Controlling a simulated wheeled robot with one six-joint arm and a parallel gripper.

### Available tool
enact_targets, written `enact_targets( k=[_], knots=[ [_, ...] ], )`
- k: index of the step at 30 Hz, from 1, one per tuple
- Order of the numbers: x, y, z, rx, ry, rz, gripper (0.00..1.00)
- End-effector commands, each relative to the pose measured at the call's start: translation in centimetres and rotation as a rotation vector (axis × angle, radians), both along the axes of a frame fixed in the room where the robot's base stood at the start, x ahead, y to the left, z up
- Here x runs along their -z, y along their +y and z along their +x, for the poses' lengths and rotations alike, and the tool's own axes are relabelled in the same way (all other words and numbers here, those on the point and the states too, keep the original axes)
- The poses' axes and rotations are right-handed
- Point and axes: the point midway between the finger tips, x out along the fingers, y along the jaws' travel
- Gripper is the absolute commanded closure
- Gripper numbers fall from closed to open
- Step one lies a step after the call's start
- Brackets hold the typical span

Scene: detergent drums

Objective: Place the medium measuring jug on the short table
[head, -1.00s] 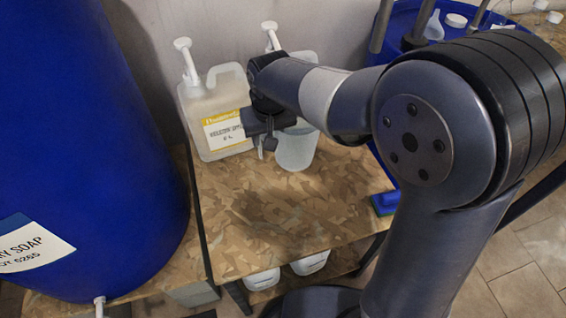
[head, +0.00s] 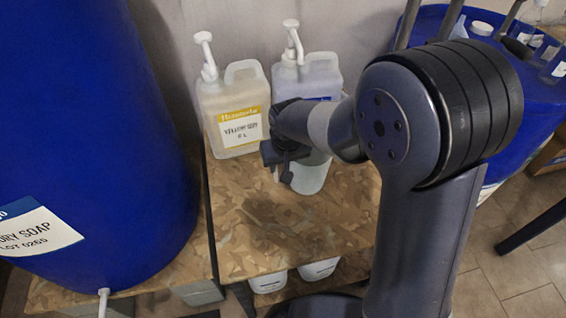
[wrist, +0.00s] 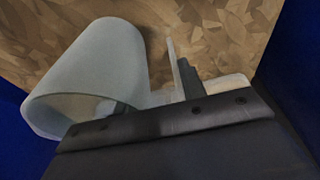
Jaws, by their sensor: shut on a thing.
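The measuring jug (head: 314,174) is a pale translucent cup, partly hidden by my gripper and arm in the head view. It also shows large in the wrist view (wrist: 95,75), with its round mouth toward the lower left. My gripper (head: 281,172) is shut on the jug, at its handle side as far as the wrist view shows. The short table (head: 270,235) has a wood-chip board top, and the jug is over its back right part. I cannot tell whether the jug's base touches the board.
A jug of yellow soap with a pump (head: 234,110) and a bluish pump jug (head: 307,75) stand at the table's back. A big blue drum (head: 90,130) is on the left, another blue drum (head: 530,100) at the right. The table's front is clear.

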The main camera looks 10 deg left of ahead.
Motion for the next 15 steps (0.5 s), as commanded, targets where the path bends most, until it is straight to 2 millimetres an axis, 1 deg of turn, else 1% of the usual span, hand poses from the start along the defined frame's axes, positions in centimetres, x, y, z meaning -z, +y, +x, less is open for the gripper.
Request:
enact_targets(
  k=[4,5,12,15],
  knots=[
    [0.39,0.0,0.01,0.0,0.0,0.0,1.0],
    [0.26,0.0,0.0,0.0,0.0,0.0,0.59],
    [0.22,0.0,0.0,0.0,0.0,0.0,0.39],
    [0.21,0.0,0.0,0.0,0.0,0.0,0.39]
  ],
)
